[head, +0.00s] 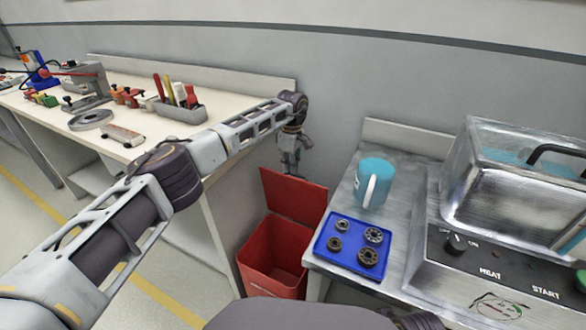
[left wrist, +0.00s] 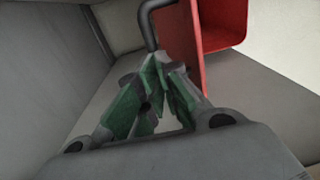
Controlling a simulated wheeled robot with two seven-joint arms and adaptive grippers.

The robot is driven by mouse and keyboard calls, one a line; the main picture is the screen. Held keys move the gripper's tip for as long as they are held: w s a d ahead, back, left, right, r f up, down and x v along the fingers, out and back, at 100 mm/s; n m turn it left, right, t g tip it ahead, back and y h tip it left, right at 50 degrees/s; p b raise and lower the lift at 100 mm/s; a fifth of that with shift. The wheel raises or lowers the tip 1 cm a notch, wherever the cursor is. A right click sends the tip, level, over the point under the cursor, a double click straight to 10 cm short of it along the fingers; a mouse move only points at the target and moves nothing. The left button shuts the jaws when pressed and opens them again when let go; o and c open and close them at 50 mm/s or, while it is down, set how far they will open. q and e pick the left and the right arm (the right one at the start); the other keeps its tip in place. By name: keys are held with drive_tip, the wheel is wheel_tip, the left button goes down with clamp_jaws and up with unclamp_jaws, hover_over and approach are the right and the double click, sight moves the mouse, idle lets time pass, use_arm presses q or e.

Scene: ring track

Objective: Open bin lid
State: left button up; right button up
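The red bin (head: 273,262) stands on the floor between the two tables, its top uncovered. Its red lid (head: 293,194) is raised and leans back at the rear. My left gripper (head: 291,170) points down just behind the lid's upper edge. In the left wrist view the green-padded fingers (left wrist: 163,62) are drawn together at the tips. A grey bent rod, seemingly the lid's handle (left wrist: 149,28), runs from beside the red lid (left wrist: 178,45) into the fingertips; their exact contact is partly hidden. My right gripper is not in view.
A workbench (head: 130,150) with tools and a grey tray (head: 181,112) is on the left. The right table (head: 340,215) holds a blue mug (head: 371,184), a blue tray (head: 351,254) with several bearings and a metal machine (head: 520,180). A wall is close behind the bin.

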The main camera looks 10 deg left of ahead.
use_arm(q)
drive_tip(key=shift+o, duration=1.4)
drive_tip(key=shift+s+a+f, duration=0.1)
drive_tip(key=shift+s+f, duration=0.1)
drive_tip(key=shift+f, duration=0.45)
drive_tip(key=shift+s+f, duration=0.2)
drive_tip(key=shift+f, duration=0.4)
drive_tip(key=shift+w+f, duration=0.15)
drive_tip(key=shift+w, duration=0.05)
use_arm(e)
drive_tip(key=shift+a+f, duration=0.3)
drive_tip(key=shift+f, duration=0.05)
use_arm(q)
drive_tip(key=shift+r, duration=0.2)
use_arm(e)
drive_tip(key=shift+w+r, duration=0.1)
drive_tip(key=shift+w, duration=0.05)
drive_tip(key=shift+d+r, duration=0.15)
